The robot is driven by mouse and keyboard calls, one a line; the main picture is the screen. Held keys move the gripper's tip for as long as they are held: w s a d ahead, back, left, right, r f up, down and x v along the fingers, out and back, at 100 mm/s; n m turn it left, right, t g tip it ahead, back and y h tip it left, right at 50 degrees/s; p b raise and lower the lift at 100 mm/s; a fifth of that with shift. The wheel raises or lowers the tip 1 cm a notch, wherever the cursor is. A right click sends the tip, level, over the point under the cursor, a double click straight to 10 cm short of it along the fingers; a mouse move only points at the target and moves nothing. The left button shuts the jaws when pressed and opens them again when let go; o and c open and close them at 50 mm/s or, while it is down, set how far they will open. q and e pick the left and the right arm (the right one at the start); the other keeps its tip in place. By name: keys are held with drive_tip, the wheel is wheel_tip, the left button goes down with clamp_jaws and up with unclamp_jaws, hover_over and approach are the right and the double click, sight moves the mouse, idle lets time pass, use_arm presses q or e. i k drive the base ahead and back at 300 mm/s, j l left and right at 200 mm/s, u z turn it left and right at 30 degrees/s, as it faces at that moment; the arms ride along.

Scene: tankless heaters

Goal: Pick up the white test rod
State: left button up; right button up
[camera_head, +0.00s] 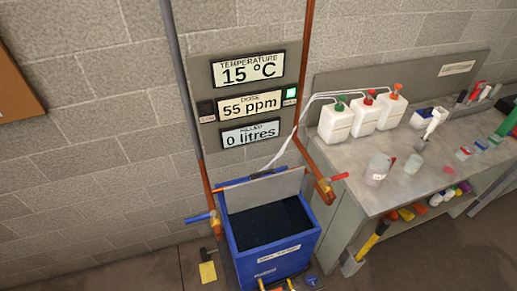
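A white rod-like item (435,122) with a grey lower end stands slightly tilted on the grey workbench (405,185), right of the white jugs. It looks like the white test rod, but it is too small to be sure. Nothing is touching it that I can see. Neither of my grippers shows in the head view.
Several white jugs (335,123) with coloured caps stand at the bench's back.

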sight(487, 88)
drive_tip(key=l+z, duration=0.1)
drive_tip(key=l, duration=0.35)
drive_tip(key=l+z, duration=0.15)
drive_tip(key=l, duration=0.3)
drive_tip(key=i+l+z, duration=0.1)
drive_tip(key=l, duration=0.35)
drive_tip(key=i+l+z, duration=0.15)
drive_tip(key=l, duration=0.3)
drive_tip(key=l+z, duration=0.1)
drive_tip(key=l, duration=0.35)
drive_tip(key=i+l+z, duration=0.1)
drive_tip(key=l, duration=0.35)
drive_tip(key=i+l+z, duration=0.15)
drive_tip(key=l, duration=0.25)
drive_tip(key=i+l+z, duration=0.1)
drive_tip(key=l, duration=0.3)
drive_tip(key=i, duration=0.1)
